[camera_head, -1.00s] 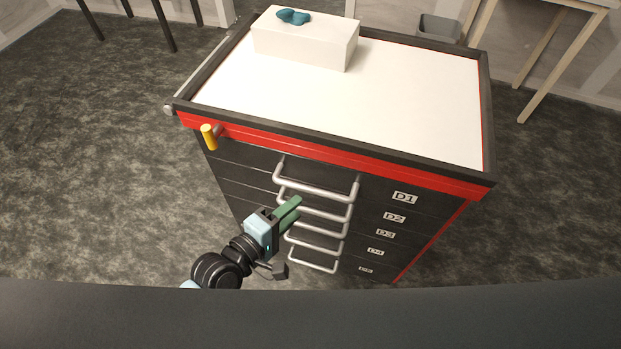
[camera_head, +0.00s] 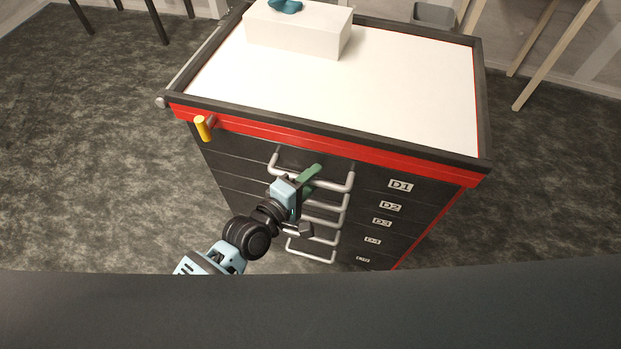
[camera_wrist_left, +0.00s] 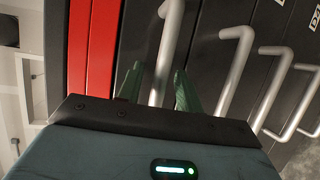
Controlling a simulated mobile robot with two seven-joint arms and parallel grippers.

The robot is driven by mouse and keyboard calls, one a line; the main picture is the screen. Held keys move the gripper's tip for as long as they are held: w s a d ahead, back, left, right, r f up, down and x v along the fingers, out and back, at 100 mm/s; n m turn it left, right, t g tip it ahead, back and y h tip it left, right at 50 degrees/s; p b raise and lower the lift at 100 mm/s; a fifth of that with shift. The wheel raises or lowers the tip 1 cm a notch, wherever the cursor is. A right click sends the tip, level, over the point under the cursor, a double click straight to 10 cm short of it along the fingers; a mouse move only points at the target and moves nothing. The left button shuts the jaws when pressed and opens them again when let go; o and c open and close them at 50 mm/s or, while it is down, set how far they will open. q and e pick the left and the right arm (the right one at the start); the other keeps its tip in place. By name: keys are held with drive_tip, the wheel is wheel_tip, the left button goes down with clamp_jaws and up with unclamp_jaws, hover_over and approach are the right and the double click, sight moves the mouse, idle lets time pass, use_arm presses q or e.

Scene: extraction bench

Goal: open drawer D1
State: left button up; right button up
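Drawer D1 (camera_head: 375,185) is the top drawer of the dark cabinet in the head view, and its front looks flush with the drawers below. Its grey bar handle (camera_head: 338,187) is partly hidden by my left gripper (camera_head: 311,174). In the left wrist view the green fingers of the left gripper (camera_wrist_left: 158,80) are apart. The D1 handle (camera_wrist_left: 169,38) runs down between them, with a finger on each side. I cannot tell whether either finger touches the bar. My right gripper is not in view.
More bar handles sit close below, the nearest being the D2 handle (camera_wrist_left: 236,72). A yellow-gripped lever (camera_head: 203,128) sticks out at the cabinet's upper left. A white box (camera_head: 297,32) with a teal object stands on the white top. Floor (camera_head: 110,150) to the left is clear.

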use_arm(q)
drive_tip(key=shift+c, duration=0.4)
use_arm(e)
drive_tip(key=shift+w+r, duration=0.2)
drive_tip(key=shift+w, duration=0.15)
use_arm(q)
clamp_jaws()
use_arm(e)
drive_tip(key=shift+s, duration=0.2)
